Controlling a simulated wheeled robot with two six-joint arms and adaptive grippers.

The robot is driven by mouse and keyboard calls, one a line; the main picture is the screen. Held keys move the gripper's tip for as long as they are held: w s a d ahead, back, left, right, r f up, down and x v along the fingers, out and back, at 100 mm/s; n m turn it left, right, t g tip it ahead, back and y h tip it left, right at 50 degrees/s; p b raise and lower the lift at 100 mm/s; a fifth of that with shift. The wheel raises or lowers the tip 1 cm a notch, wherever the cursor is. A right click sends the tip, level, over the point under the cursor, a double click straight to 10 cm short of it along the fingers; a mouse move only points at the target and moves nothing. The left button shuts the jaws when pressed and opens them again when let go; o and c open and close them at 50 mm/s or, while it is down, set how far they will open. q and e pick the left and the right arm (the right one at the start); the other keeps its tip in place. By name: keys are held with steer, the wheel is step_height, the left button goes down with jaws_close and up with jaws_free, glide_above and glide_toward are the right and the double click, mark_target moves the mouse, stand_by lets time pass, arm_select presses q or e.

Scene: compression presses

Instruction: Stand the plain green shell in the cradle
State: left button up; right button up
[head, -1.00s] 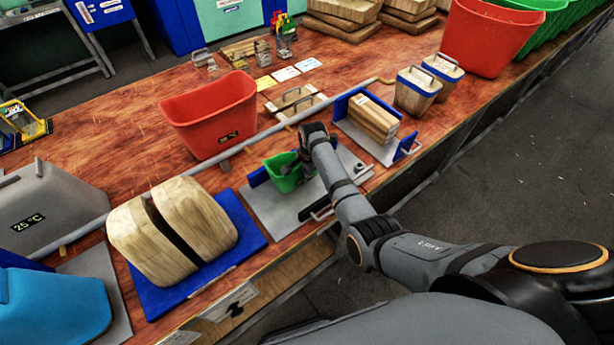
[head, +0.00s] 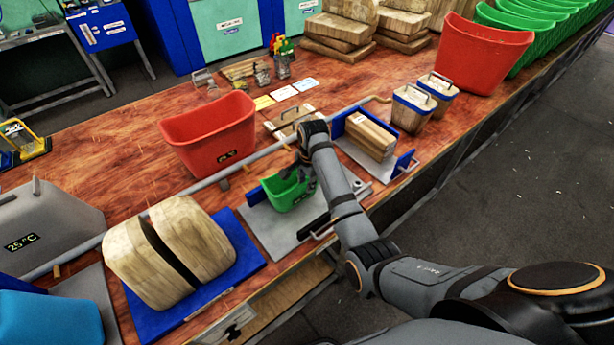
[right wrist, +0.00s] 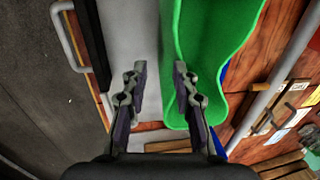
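The plain green shell (head: 284,192) stands open side up on a grey plate (head: 262,228) with a blue upright edge near the table's front. It also fills the upper middle of the right wrist view (right wrist: 212,50). My right gripper (head: 308,178) is at the shell's right end, partly hidden by its own arm. In the right wrist view my right gripper (right wrist: 158,82) is open, its fingers apart. One finger overlaps the shell and the other is over the grey plate, with the shell's edge between them. I cannot tell whether they touch it. My left gripper is not in view.
A red shell (head: 212,135) stands behind. A split wooden block (head: 170,252) on a blue base is to the left. A blue-ended stand (head: 404,166) holding wooden blocks (head: 370,134) is to the right. A grey rail (head: 262,145) runs along the table. Handled blocks (head: 412,110) stand farther right.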

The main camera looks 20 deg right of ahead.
steer(key=shift+s+r, duration=0.15)
steer(key=shift+r, duration=0.95)
steer(key=shift+s+r, duration=0.1)
steer(key=shift+r, duration=1)
